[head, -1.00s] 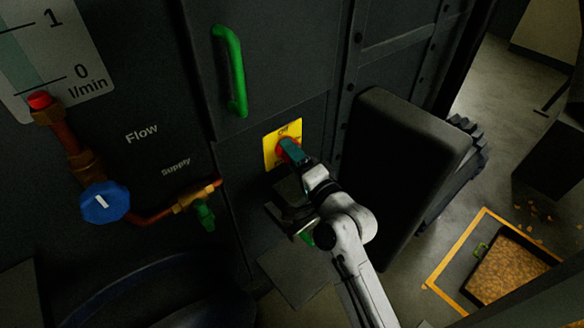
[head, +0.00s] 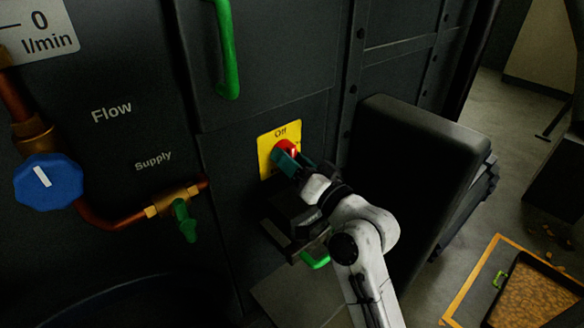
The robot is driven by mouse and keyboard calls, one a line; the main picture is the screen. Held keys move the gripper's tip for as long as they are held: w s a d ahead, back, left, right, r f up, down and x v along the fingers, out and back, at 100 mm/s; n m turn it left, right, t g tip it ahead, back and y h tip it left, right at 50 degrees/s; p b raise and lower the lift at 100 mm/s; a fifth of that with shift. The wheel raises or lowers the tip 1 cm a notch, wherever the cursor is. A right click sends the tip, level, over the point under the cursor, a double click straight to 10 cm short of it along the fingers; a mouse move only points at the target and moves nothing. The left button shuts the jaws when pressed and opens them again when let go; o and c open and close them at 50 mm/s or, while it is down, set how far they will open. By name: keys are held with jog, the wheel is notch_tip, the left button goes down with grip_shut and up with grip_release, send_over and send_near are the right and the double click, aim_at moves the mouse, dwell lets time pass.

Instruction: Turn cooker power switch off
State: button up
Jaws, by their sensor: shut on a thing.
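The cooker power switch is a red rotary knob (head: 289,147) on a yellow plate (head: 265,149), set in the dark cabinet front. The word "Off" is legible at the top of the plate. My gripper (head: 287,158) has its teal fingers shut on the red knob. The fingers and wrist cover the lower right of the plate, so its other labels are hidden. I cannot tell exactly which way the knob points.
A green handle (head: 227,48) is on the cabinet above the switch. A blue flow knob (head: 48,181) and a green supply valve (head: 185,220) are at left. A dark padded box (head: 415,150) stands close on the right. A tray of orange-brown material (head: 535,298) lies on the floor.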

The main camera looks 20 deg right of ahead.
jog(key=shift+f, duration=0.1)
dwell(0.4)
jog(key=o, duration=1)
jog(key=shift+o, duration=0.2)
jog(key=v, duration=1)
jog(key=shift+s+p, duration=0.35)
jog(key=shift+p, duration=0.1)
jog(key=shift+d+f, duration=0.15)
jog(key=shift+d, duration=0.05)
